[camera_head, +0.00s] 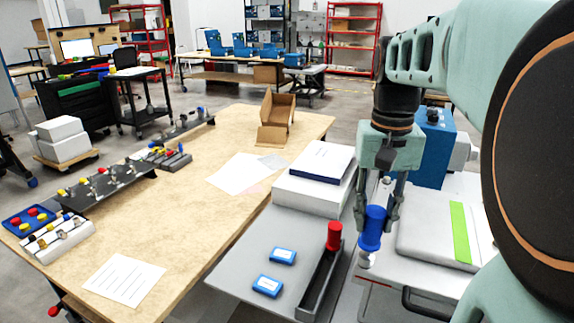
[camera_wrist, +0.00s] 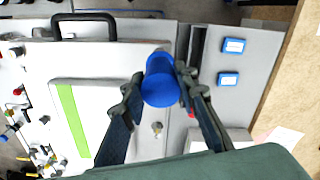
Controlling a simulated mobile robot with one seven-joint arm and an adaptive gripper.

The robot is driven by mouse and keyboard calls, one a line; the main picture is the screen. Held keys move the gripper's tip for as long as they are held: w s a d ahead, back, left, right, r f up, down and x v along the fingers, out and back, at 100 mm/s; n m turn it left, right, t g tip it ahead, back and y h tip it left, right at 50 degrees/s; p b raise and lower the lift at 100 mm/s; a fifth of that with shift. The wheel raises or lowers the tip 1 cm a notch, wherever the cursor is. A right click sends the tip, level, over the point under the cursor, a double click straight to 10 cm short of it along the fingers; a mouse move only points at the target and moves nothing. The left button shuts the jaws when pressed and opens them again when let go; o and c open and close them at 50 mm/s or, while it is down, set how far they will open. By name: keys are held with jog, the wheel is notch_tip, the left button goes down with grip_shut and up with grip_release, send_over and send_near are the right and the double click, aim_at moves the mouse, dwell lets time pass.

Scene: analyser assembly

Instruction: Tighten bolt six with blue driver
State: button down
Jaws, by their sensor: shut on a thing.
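The blue driver (camera_head: 373,228) is in my gripper (camera_head: 378,212), held upright with its tip pointing down in the head view. In the wrist view the blue driver (camera_wrist: 160,82) shows between the fingers of my gripper (camera_wrist: 156,88), its round end toward the camera. The driver is above the edge of a white analyser panel (camera_head: 425,235), which also shows in the wrist view (camera_wrist: 125,65) with a black handle. Which bolt is number six I cannot tell. A small metal fitting (camera_wrist: 157,128) shows on the panel.
A red driver (camera_head: 334,236) stands in a dark narrow tray (camera_head: 318,285) on the grey surface, with two blue boxes (camera_head: 283,256) beside it. White boxes (camera_head: 312,180) stand behind. The wooden table (camera_head: 195,230) at left holds parts racks and papers, with free room in its middle.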

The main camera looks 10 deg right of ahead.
jog(key=m+p, duration=0.1)
jog(key=m, duration=0.5)
jog(key=shift+w+r+m, duration=0.1)
jog(key=shift+m, duration=0.2)
jog(key=m+p, duration=0.1)
jog(key=m, duration=0.4)
jog(key=c, duration=1.6)
grip_release()
jog(key=shift+m, duration=0.4)
grip_shut()
jog(key=shift+p, duration=0.3)
